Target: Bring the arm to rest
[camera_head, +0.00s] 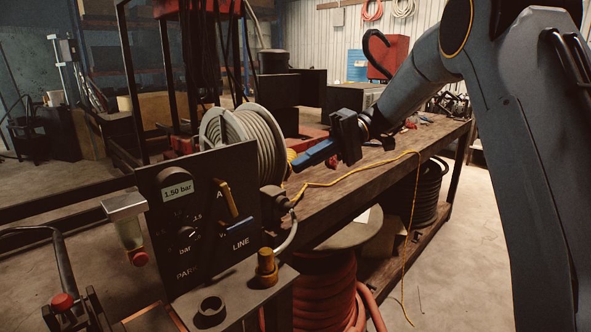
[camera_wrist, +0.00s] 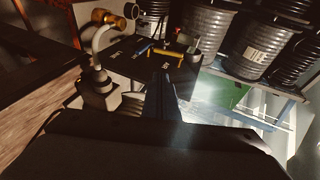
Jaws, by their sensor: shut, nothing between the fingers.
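My gripper (camera_head: 316,154) is at the end of my arm, which reaches in from the right in the head view. Its blue fingers are shut with nothing between them. It is above the wooden bench, to the right of the grey hose reel (camera_head: 262,140) and behind the black control panel (camera_head: 205,215). In the wrist view my gripper (camera_wrist: 168,80) points toward the panel (camera_wrist: 140,62), which carries a yellow lever (camera_wrist: 166,51). I cannot tell how far the fingertips are from the panel.
The wooden bench (camera_head: 345,190) runs from the panel toward the back right, with a yellow cable (camera_head: 345,182) across it. A red hose coil (camera_head: 325,290) stands below. Several dark drums (camera_wrist: 255,45) show in the wrist view. The floor at right (camera_head: 460,260) is clear.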

